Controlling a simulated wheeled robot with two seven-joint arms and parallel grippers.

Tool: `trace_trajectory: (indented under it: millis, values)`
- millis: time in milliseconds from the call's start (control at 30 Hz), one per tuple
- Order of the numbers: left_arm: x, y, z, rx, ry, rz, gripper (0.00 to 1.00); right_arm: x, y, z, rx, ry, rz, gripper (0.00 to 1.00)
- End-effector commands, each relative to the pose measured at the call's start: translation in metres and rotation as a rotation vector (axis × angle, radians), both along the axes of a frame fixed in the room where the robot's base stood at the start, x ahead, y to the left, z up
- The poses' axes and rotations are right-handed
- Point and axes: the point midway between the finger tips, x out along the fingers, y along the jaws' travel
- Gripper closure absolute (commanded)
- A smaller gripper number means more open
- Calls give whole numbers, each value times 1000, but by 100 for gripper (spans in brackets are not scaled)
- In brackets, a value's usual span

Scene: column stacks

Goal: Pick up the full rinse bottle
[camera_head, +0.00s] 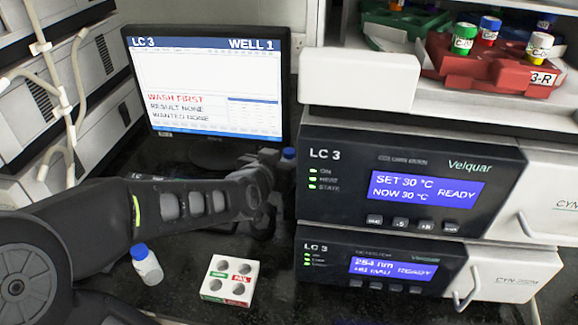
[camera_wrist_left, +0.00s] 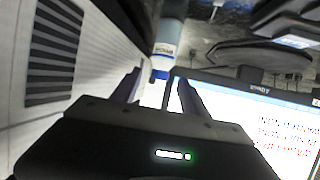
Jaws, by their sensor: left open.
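A white bottle with a blue cap (camera_head: 147,266) stands on the dark bench at the front left. A second blue cap (camera_head: 289,154) shows beside my left gripper (camera_head: 280,178), near the front left of the LC 3 unit; the gripper hides most of what is below it. In the left wrist view a bottle with a blue cap and a pale label (camera_wrist_left: 167,38) appears beyond the open fingers (camera_wrist_left: 158,88), its cap near the fingertips. The fingers hold nothing that I can see. The label is too blurred to read, and I cannot tell which bottle is full.
A white block with round holes (camera_head: 230,280) sits on the bench below my arm. The stacked LC 3 units (camera_head: 400,185) stand close on the right. A monitor (camera_head: 210,85) reading "WASH FIRST" stands behind my arm. A red rack (camera_head: 490,68) with capped vials is up high.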

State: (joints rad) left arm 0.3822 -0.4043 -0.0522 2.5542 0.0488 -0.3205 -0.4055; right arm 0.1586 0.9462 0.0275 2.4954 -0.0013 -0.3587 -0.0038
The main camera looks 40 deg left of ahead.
Motion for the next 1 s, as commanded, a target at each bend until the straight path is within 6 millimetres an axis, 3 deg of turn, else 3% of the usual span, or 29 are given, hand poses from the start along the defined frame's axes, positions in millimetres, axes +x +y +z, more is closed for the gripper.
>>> trace_trajectory:
  millis: [233, 300, 500, 1000]
  values:
    - [12, 3, -1, -2, 6, -3, 48, 0, 0, 27, 0, 0, 0, 64]
    - [21, 7, -13, 0, 4, -3, 48, 0, 0, 19, 0, -1, 0, 64]
    - [42, 15, -21, 0, 1, -1, 48, 0, 0, 17, 0, 0, 0, 64]
    - [44, 16, -21, 1, 0, -1, 48, 0, 0, 17, 0, 0, 0, 64]
